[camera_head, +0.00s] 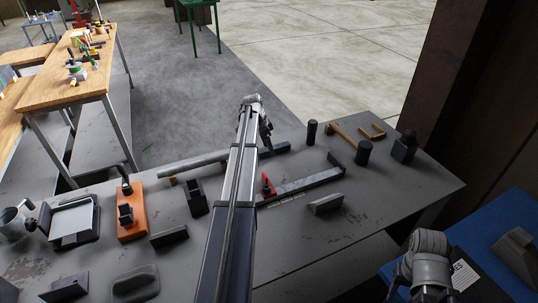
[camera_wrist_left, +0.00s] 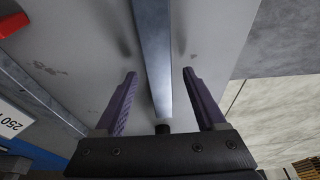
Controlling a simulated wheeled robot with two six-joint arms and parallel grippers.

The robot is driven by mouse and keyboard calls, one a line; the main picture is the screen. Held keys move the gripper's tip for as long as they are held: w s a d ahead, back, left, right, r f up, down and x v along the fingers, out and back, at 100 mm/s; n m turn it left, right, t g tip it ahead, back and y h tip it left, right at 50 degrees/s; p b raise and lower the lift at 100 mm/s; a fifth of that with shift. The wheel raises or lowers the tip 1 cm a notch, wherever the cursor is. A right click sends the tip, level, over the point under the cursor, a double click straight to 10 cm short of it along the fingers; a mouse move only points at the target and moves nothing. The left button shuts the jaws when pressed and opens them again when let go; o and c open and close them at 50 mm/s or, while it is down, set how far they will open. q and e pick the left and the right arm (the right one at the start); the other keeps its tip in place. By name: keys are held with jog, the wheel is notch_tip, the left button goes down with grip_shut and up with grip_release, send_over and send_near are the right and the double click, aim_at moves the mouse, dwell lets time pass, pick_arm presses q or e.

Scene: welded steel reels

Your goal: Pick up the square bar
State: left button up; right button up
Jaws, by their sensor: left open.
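The square bar is a long, straight grey steel bar (camera_wrist_left: 153,50) lying flat on the table in the left wrist view. In the head view its darker right part (camera_head: 277,150) shows beyond my arm, near the table's far edge; my arm hides its middle. My left gripper (camera_head: 267,143) is above this part of the bar. In the left wrist view the gripper (camera_wrist_left: 159,75) is open, with one purple finger on each side of the bar and gaps on both sides. It holds nothing. My right gripper's fingers do not show.
A long dark piece with a red part (camera_head: 267,185) lies nearer on the grey table (camera_head: 345,240). An orange block (camera_head: 131,213) and a tray (camera_head: 72,221) are left. Floor lies beyond the far edge.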

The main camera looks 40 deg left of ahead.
pick_arm(q)
jog(key=shift+c, duration=0.3)
grip_shut()
dwell(1.0)
